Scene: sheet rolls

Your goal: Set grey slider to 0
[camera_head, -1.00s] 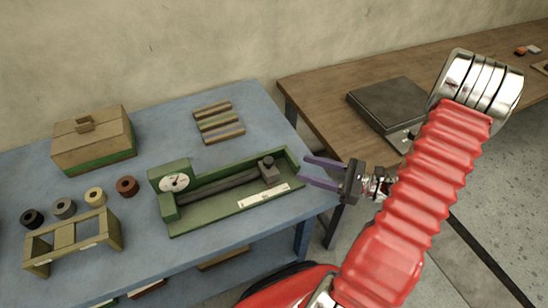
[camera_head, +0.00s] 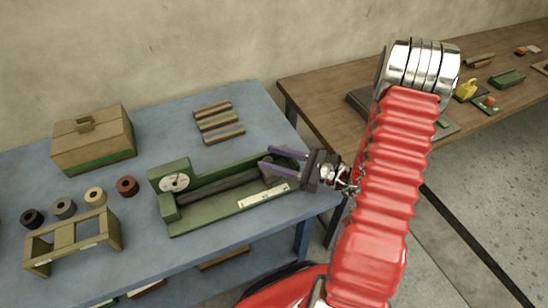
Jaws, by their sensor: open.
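The green device (camera_head: 215,213) lies on the blue table, with a round white dial (camera_head: 174,182) at its left end and a dark bar (camera_head: 218,188) along its trough. The grey slider (camera_head: 268,172) sits at the right end of the bar, partly hidden by my gripper. My gripper (camera_head: 268,166) is open, its two purple fingers reaching left over the right end of the device, around or just above the slider. I cannot tell whether the fingers touch it. A white scale label (camera_head: 263,197) is on the front edge; its marks are too small to read.
On the blue table (camera_head: 160,248) are a wooden box (camera_head: 94,140), several small rolls (camera_head: 95,196), a wooden rack (camera_head: 75,243) and a set of sticks (camera_head: 219,122). A brown table (camera_head: 320,92) with small objects stands to the right, behind my arm.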

